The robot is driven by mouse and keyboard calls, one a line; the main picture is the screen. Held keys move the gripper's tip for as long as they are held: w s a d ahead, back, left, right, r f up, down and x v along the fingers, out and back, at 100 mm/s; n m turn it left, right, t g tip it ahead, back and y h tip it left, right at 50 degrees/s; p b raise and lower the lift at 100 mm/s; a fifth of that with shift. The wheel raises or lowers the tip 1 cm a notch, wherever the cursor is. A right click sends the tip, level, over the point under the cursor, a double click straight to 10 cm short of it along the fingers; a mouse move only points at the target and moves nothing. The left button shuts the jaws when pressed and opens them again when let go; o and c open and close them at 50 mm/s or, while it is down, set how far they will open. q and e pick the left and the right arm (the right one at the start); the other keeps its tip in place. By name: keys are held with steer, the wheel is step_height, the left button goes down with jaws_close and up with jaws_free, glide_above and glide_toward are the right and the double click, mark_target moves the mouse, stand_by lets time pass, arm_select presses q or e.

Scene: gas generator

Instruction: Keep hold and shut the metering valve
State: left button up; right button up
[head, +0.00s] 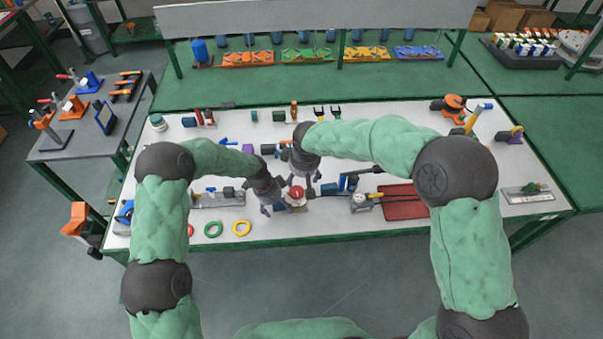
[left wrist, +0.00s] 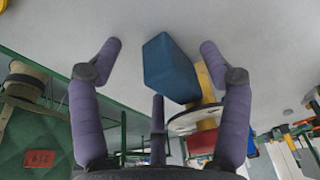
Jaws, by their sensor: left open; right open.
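A small device with a round red knob (head: 297,192) on a pale body stands near the front middle of the white table; I take it for the metering valve. My left gripper (head: 273,210) is open just left of the device. My right gripper (head: 305,188) is open above and around the red knob; contact cannot be told. In the left wrist view my left gripper (left wrist: 161,48) has its fingers spread on either side of a blue block (left wrist: 172,68). A pale disc (left wrist: 194,120), yellow parts and a red part (left wrist: 203,141) show beside the right finger. The block's far side is hidden.
The white table (head: 330,218) holds many parts. Green (head: 213,229) and yellow (head: 241,228) rings lie at the front left. A red tray (head: 404,203) and a metal fixture (head: 361,203) lie to the right. A grey side table (head: 75,145) stands at left. Both arms cross the table closely.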

arm_select(q)
steer(key=v, duration=1.2)
steer(key=shift+f, duration=0.1)
